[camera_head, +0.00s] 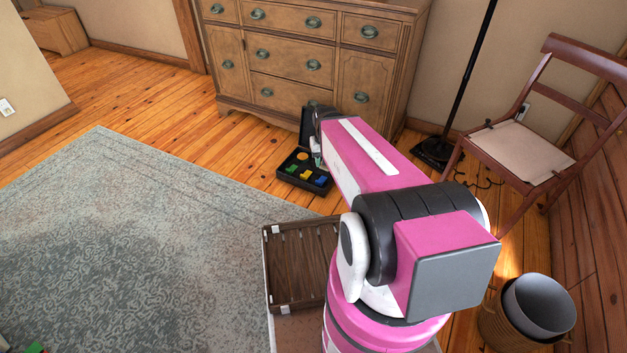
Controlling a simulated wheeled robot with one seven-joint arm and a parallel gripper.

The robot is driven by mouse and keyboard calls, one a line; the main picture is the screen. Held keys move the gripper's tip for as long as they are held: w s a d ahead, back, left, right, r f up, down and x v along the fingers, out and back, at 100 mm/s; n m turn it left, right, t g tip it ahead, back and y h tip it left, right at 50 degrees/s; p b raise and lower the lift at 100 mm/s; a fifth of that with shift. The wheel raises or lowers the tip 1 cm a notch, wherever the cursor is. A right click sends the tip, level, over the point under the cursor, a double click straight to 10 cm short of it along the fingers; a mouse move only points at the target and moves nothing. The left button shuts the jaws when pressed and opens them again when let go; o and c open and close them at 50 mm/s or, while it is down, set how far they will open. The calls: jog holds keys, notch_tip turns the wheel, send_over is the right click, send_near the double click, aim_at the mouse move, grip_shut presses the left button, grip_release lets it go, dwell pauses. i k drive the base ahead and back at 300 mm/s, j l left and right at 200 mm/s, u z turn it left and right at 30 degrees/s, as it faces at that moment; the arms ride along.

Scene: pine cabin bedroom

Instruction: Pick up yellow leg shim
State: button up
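A small yellow piece (306,174), which looks like the yellow leg shim, lies in an open black case (283,175) on the wooden floor in front of the dresser. A green piece (291,169) is to its left and a blue piece (320,181) to its right. A round orange item (302,156) is at the back of the case. My gripper (317,162) points down over the back right part of the case, behind the yellow and blue pieces in the picture. It is small and partly hidden by my pink arm, so its opening does not show clearly.
The wooden dresser (288,45) stands behind the case. A brown slatted tray (285,268) is nearer to me. A chair (520,145), a black lamp stand (470,75) and a basket (500,330) are at right. The grey rug (150,230) is mostly clear.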

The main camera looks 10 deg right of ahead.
aim_at(304, 176)
jog(key=i+j, duration=0.1)
jog(key=j, duration=0.25)
jog(key=i+j, duration=0.1)
jog(key=j, duration=0.3)
jog(key=i+j+z, duration=0.1)
jog(key=j, duration=0.25)
jog(key=i+j, duration=0.1)
jog(key=j, duration=0.25)
